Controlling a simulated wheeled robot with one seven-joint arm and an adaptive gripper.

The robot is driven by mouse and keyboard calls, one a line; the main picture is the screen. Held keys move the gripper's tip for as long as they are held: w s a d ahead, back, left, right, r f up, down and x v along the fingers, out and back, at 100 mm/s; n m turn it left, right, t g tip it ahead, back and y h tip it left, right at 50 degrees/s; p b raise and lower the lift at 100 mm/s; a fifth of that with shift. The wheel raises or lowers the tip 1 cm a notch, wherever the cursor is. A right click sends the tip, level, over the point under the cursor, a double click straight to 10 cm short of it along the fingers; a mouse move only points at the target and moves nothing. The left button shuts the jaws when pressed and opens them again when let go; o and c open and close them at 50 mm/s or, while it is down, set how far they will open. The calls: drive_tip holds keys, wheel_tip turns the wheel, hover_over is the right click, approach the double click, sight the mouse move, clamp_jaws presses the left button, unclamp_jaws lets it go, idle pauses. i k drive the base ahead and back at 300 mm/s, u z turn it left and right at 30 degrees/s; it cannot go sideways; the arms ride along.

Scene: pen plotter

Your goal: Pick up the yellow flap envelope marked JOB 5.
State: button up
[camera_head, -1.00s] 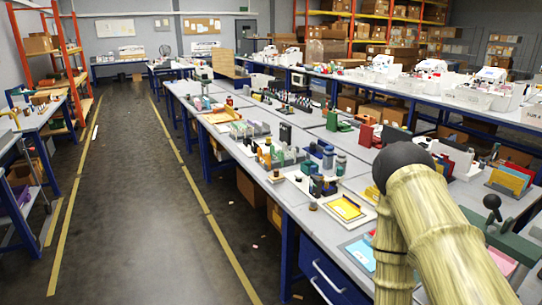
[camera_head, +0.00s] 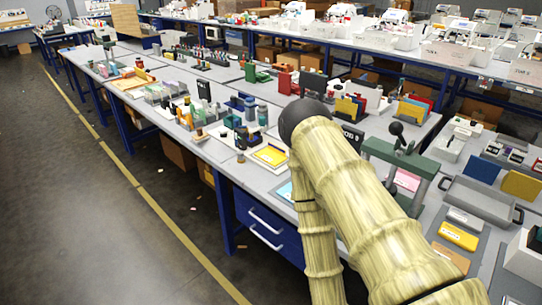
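No marking JOB 5 can be read on any yellow thing from here, so I cannot tell which is the envelope. A flat yellow piece (camera_head: 270,155) lies in a pale tray on the near bench, left of my arm. Another flat yellow piece (camera_head: 459,236) lies on a dark mat at the lower right. Upright yellow pieces (camera_head: 346,108) stand in a holder behind my arm. My pale ribbed arm with its black joint crosses the centre and hides part of the bench. My gripper is not in view.
A green press-like frame (camera_head: 405,160) stands right of my arm, with a pink sheet (camera_head: 407,180) by it. A grey tray (camera_head: 482,200) lies further right. Small bottles and racks crowd the bench to the left. The floor aisle (camera_head: 110,220) at left is mostly clear.

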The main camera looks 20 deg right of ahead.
sight(273, 155)
drive_tip(key=u, duration=0.6)
drive_tip(key=i, duration=1.85)
drive_tip(key=z, duration=1.45)
